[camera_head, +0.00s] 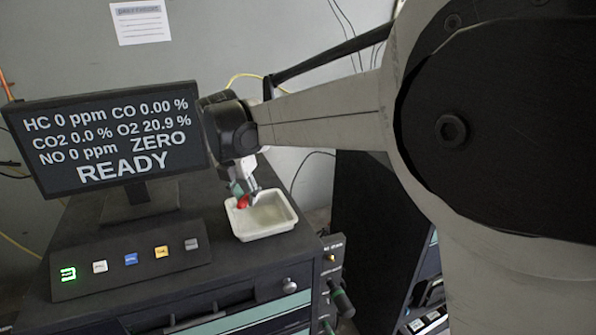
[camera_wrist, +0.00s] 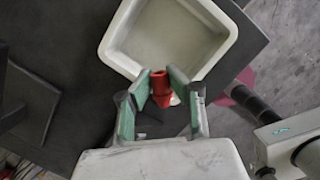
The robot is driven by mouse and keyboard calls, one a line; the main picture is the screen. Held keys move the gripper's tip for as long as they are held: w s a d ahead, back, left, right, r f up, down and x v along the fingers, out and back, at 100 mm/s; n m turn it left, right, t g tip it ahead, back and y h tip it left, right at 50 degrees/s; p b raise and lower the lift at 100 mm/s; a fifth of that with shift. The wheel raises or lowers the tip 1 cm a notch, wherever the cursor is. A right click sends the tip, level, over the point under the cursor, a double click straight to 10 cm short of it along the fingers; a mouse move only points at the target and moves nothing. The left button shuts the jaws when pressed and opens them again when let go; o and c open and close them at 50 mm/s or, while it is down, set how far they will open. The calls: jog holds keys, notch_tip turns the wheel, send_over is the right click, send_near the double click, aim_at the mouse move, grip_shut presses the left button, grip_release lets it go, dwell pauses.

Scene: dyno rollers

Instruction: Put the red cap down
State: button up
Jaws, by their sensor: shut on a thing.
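The red cap (camera_wrist: 160,84) is between the fingertips of my gripper (camera_wrist: 158,88) in the wrist view. My gripper is shut on it. In the head view the red cap (camera_head: 243,202) shows small and red below my gripper (camera_head: 246,193), at the left rim of a white tray (camera_head: 283,226). In the wrist view the cap is at the near corner of the white tray (camera_wrist: 117,38). I cannot tell whether the cap touches the tray.
The tray stands on a dark cabinet top (camera_head: 92,222). A monitor (camera_head: 110,140) reading READY and a button panel (camera_head: 130,262) stand to its left. The cabinet's right edge is close to the tray.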

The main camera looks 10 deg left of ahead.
send_over(264, 216)
notch_tip(264, 216, down, 3)
jog(key=shift+s+a+f+b, duration=0.1)
jog(key=shift+a+b, duration=0.05)
jog(key=shift+b, duration=0.15)
jog(key=shift+s+b+x, duration=0.2)
jog(key=shift+b+x, duration=0.2)
jog(key=shift+x, duration=0.55)
jog(key=shift+s+b+x, duration=0.2)
jog(key=shift+b+x, duration=0.15)
jog(key=shift+x, duration=0.6)
jog(key=shift+a, duration=0.15)
jog(key=shift+f, duration=0.1)
jog(key=shift+f+b, duration=0.35)
jog(key=shift+s+f, duration=0.1)
jog(key=shift+o, duration=0.3)
jog(key=shift+f, duration=0.1)
jog(key=o, duration=0.8)
jog(key=shift+f, duration=0.15)
